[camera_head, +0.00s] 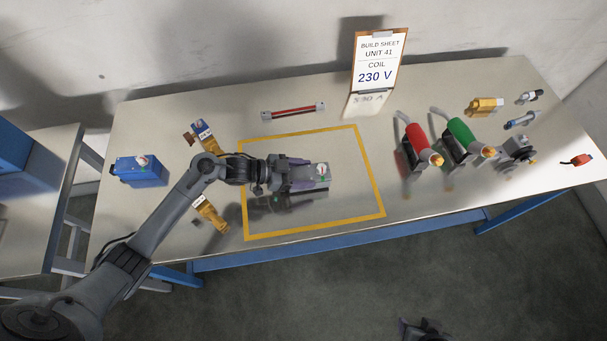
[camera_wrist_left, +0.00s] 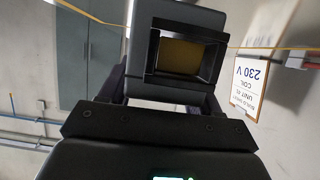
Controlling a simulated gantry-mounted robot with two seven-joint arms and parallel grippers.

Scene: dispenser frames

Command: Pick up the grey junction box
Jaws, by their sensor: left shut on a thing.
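The grey junction box (camera_head: 322,171), with a small coloured label on top, is over the yellow-outlined area in the head view. My left gripper (camera_head: 300,175) is shut on it from the left side. A dark shadow lies below and in front of the box, so it looks held above the table; the height is hard to judge. In the left wrist view the box (camera_wrist_left: 218,20) is close up, with a dark-framed opening facing the camera. My right gripper (camera_head: 425,331) shows only as a dark part at the bottom edge; its jaws are unclear.
The yellow outline (camera_head: 382,190) marks the table's middle. A blue box (camera_head: 140,171) and two yellow-brown tagged parts stand left. A red-and-grey bar (camera_head: 293,111) and a build sheet (camera_head: 377,65) are behind.

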